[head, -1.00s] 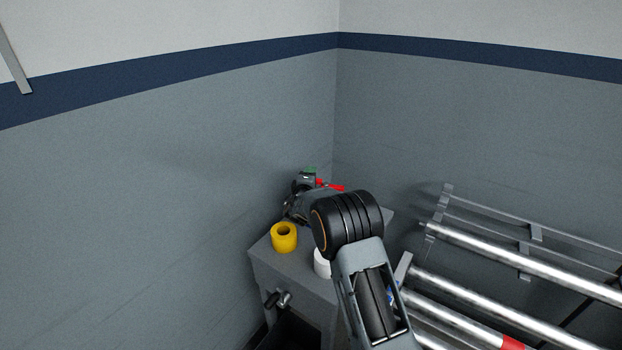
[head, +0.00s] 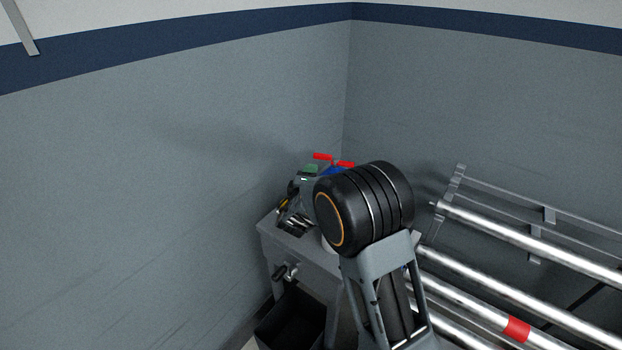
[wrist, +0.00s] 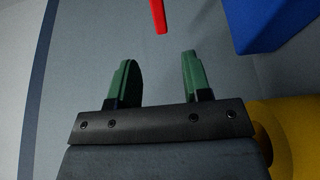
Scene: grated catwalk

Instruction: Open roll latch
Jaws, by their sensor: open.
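A red bar (wrist: 158,15) shows at the top of the wrist view, beyond the gap between my fingertips. It appears to be a handle or lever, but I cannot tell for certain which part is the roll latch. My gripper (wrist: 158,65) is open, with two green fingers apart and nothing between them. A blue block-like part (wrist: 275,22) is at the upper right. In the head view, red pieces (head: 323,157) and a blue part (head: 334,171) stand just behind my gripper (head: 309,170). My arm hides much of them.
A grey bench (head: 300,249) stands in the wall corner, with a dark bin (head: 288,325) below. A yellow object (wrist: 296,135) is close at the lower right of the wrist view. A rack of metal pipes (head: 520,238) fills the right side.

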